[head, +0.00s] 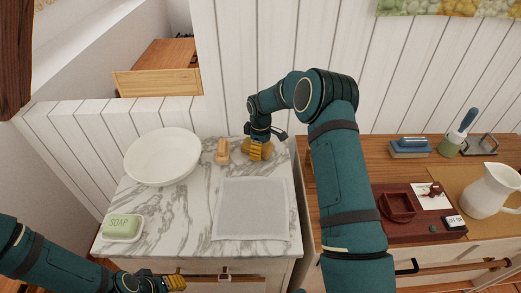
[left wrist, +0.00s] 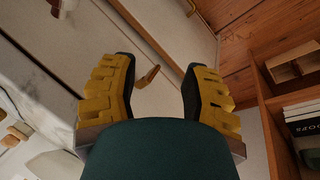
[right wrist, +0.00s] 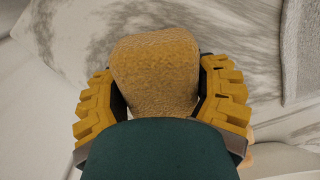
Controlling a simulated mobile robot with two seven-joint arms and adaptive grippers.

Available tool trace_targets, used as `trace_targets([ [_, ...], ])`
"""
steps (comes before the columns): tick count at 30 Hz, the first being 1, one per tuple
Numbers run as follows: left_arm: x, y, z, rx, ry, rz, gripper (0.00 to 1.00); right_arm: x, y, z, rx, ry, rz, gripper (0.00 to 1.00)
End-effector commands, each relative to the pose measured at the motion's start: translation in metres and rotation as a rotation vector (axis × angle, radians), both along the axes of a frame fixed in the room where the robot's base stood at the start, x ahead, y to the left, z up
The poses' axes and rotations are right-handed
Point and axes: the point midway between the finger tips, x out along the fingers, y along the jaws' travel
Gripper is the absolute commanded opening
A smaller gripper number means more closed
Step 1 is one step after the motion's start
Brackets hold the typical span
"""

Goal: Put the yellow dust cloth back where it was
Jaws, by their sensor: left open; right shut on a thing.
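The yellow dust cloth (right wrist: 155,70) is a mustard, fuzzy-textured lump between the fingers of my right gripper (right wrist: 158,95), which is shut on it. In the head view my right gripper (head: 258,152) is low at the back right of the marble top (head: 195,215). The cloth is mostly hidden there by the fingers, and I cannot tell whether it touches the marble. My left gripper (left wrist: 158,90) is open and empty. In the head view it shows at the bottom edge, in front of the counter.
The wooden desk (head: 345,165) at right holds a stamp tray (head: 397,207) and a white jug (head: 488,195).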

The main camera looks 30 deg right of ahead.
Motion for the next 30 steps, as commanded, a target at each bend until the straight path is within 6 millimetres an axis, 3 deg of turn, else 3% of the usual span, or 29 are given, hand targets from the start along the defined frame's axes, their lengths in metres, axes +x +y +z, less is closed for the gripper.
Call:
trace_targets([
  [4,0.000,0.000,-0.003,0.000,-0.001,0.000,0.47,0.000,0.000,-0.004,0.000,0.000,0.000,0.27],
  [5,0.000,0.000,-0.003,0.000,-0.001,0.000,0.47,0.000,0.000,-0.004,0.000,0.000,0.000,0.73],
  [7,0.000,0.000,-0.002,0.000,-0.001,0.000,0.47,0.000,0.000,-0.003,0.000,0.000,0.000,0.97],
  [8,0.000,0.000,-0.002,0.000,-0.001,0.000,0.47,0.000,0.000,-0.003,0.001,0.001,0.000,1.00],
  [20,0.000,0.000,0.002,0.000,0.000,0.000,0.47,0.001,0.000,0.007,0.000,-0.001,0.000,1.00],
  [30,-0.002,0.000,0.012,-0.001,0.005,-0.001,0.47,0.001,0.000,0.073,0.000,-0.004,0.000,1.00],
])
